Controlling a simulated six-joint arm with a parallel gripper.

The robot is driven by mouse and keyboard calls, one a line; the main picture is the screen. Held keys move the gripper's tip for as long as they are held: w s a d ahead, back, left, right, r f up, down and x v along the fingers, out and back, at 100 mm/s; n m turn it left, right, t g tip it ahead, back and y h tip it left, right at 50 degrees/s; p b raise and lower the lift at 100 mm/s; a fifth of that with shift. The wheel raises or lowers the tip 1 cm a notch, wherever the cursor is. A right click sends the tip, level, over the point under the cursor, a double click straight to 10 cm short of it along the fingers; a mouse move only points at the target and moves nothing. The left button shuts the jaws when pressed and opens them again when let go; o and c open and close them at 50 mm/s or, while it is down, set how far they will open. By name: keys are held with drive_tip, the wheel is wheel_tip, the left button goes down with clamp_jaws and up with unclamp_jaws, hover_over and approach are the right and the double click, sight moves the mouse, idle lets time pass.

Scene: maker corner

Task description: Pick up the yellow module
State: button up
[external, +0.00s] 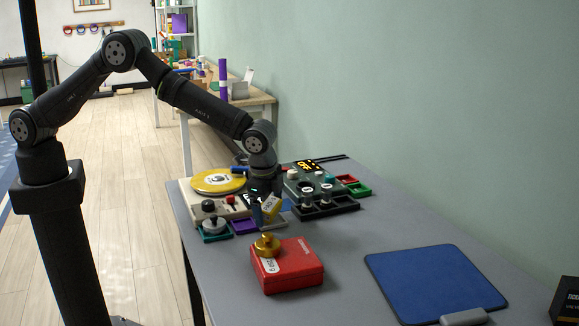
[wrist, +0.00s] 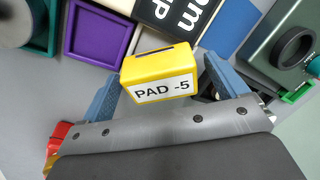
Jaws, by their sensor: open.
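The yellow module (wrist: 158,72) is a small block with a white label reading "PAD -5" and a dark slot in its top. In the wrist view it sits between the two blue-grey fingers of my gripper (wrist: 162,78), which is open. In the external view my gripper (external: 264,212) points down at the table among the devices. The yellow module (external: 273,209) shows partly there, next to the fingers. Whether it touches the table is hard to tell.
A cream device with a yellow disc (external: 218,181) stands at the left, a grey-green device (external: 307,180) behind right. A purple tray (external: 244,226) is close by. A red box (external: 289,269) with a gold knob (external: 266,245) stands in front. A blue mat (external: 432,279) lies at right.

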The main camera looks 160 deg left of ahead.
drive_tip(key=c, duration=1.2)
drive_tip(key=shift+r, duration=0.15)
wheel_tip(320, 180, up, 4)
drive_tip(key=shift+r, duration=0.1)
drive_tip(key=w+d+r, duration=0.5)
drive_tip(key=d+r, duration=0.1)
drive_tip(key=d, duration=0.4)
drive_tip(key=m+t+h, duration=0.2)
drive_tip(key=m+t, duration=0.2)
drive_tip(key=m, duration=0.4)
hover_over(270, 201)
drive_tip(key=x, duration=0.2)
drive_tip(key=s+x, duration=0.1)
drive_tip(key=x, duration=0.1)
drive_tip(key=shift+d+f, duration=0.1)
drive_tip(key=shift+f, duration=0.05)
drive_tip(key=shift+s+x, duration=0.25)
drive_tip(key=shift+x, duration=0.85)
drive_tip(key=shift+s+x, duration=0.25)
drive_tip(key=shift+x, duration=0.85)
drive_tip(key=shift+s+x, duration=0.25)
drive_tip(key=shift+x, duration=0.85)
drive_tip(key=shift+f, duration=0.45)
